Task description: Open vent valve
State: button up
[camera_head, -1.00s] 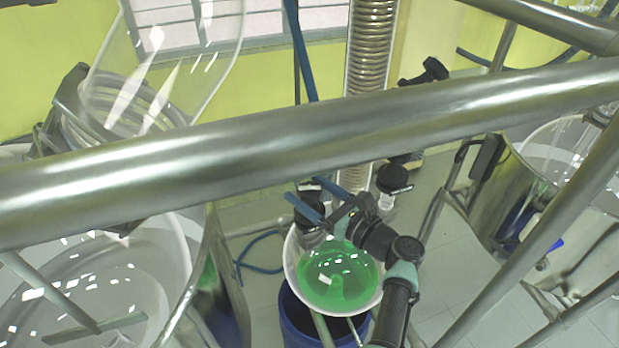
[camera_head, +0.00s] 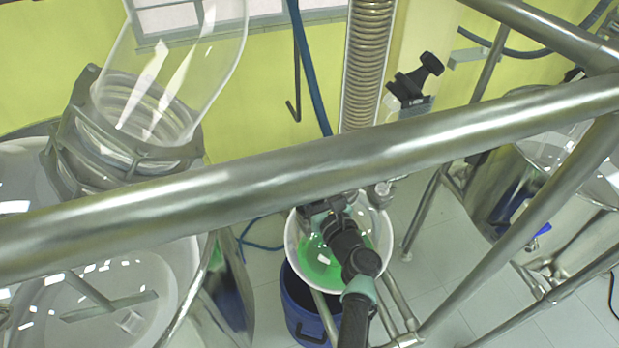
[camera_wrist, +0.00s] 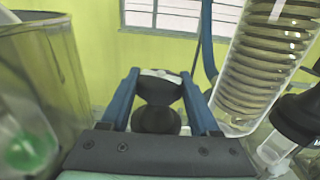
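A black knob or cap (camera_wrist: 158,92), with a rounder dark part below it, lies between the two blue fingers of my gripper (camera_wrist: 160,100) in the wrist view. I cannot tell whether this is the vent valve. In the head view, my gripper (camera_head: 325,204) is over the vessel of green liquid (camera_head: 318,265), and the steel bar and my wrist hide much of the fingertips. Another black valve handle (camera_head: 420,75) stands behind the bar, right of the coiled condenser (camera_head: 367,60).
A thick steel bar (camera_head: 270,165) crosses the head view in front of my gripper. The condenser (camera_wrist: 262,65) and a black-topped glass fitting (camera_wrist: 298,115) are close on the right in the wrist view. A large glass reactor (camera_head: 130,120) stands left, with a blue bucket (camera_head: 300,300) below the vessel.

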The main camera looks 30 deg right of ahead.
jog(key=c, duration=0.6)
jog(key=shift+o, duration=0.2)
jog(key=shift+d+f+n+y+b, duration=0.15)
jog(key=shift+n+y+b, duration=0.6)
jog(key=shift+y, duration=0.45)
jog(key=n+y+b, duration=0.2)
jog(key=y, duration=0.1)
jog(key=n+y+b, duration=0.1)
jog(key=y+b, duration=0.1)
jog(key=b, duration=0.1)
jog(key=n+g+y+b, duration=0.1)
jog(key=n+y+b, duration=0.1)
jog(key=y+b, duration=0.1)
jog(key=shift+n+b, duration=0.25)
jog(key=shift+b, duration=0.25)
jog(key=shift+w+y+b, duration=0.1)
jog(key=shift+y+b, duration=0.3)
jog(key=shift+b, duration=0.05)
jog(key=shift+r+n+g+y+b, duration=0.2)
jog(key=shift+n+g+y+b, duration=0.45)
jog(key=shift+b, duration=0.6)
jog(key=shift+a+r, duration=0.1)
jog(key=shift+a, duration=0.1)
jog(key=o, duration=1.1)
